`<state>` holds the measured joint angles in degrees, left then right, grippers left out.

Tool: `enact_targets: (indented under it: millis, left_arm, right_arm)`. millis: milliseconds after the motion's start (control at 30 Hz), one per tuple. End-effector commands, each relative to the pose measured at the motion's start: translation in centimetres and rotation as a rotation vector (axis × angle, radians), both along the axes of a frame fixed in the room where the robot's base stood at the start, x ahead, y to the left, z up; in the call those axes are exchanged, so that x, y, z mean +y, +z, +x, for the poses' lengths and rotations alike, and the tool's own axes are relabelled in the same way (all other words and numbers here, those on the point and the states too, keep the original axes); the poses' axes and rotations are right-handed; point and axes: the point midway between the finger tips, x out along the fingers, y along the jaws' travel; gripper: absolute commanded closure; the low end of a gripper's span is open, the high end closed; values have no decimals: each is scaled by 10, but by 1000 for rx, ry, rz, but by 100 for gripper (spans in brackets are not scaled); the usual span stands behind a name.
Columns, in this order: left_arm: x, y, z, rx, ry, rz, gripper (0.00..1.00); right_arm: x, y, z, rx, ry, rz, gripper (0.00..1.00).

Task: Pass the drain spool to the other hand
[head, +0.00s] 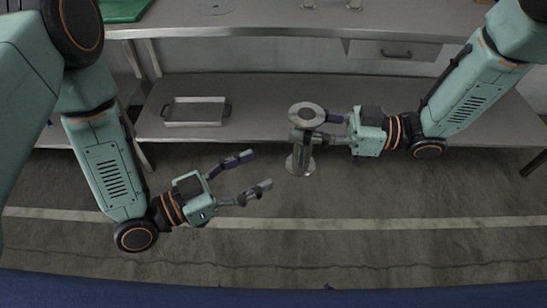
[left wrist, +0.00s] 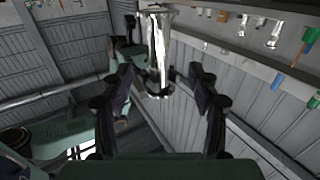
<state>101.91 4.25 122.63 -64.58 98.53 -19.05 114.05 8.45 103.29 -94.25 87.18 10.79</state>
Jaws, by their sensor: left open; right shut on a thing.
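The drain spool (head: 301,160) is a shiny metal tube with a flange at each end. In the head view it stands roughly upright in the air, in front of the lower shelf. My right gripper (head: 318,128) is shut on it below its upper flange, from the right. My left gripper (head: 258,171) is open and empty to the left of the spool and a little lower in the picture, fingers pointing toward it. In the left wrist view the spool (left wrist: 158,50) shows ahead, between the open fingers of the left gripper (left wrist: 163,80); I cannot tell the gap exactly.
A steel bench has a lower shelf (head: 250,95) with a shallow metal tray (head: 195,112) on its left. A green board (head: 122,10) lies on the bench top. A drawer (head: 393,51) hangs under it. The floor (head: 330,245) in front is clear.

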Motion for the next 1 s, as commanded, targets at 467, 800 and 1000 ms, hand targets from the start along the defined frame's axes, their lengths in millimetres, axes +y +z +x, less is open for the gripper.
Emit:
enact_targets:
  millis: [467,800,1000]
  left_arm:
    - [-49,0,27,-2,-5,1,39]
    - [-87,0,51,-1,-2,3,39]
    - [-97,0,57,1,-1,1,39]
  right_arm:
    - [0,0,0,-1,0,1,100]
    - [0,0,0,0,0,1,100]
    - [0,0,0,-1,0,1,100]
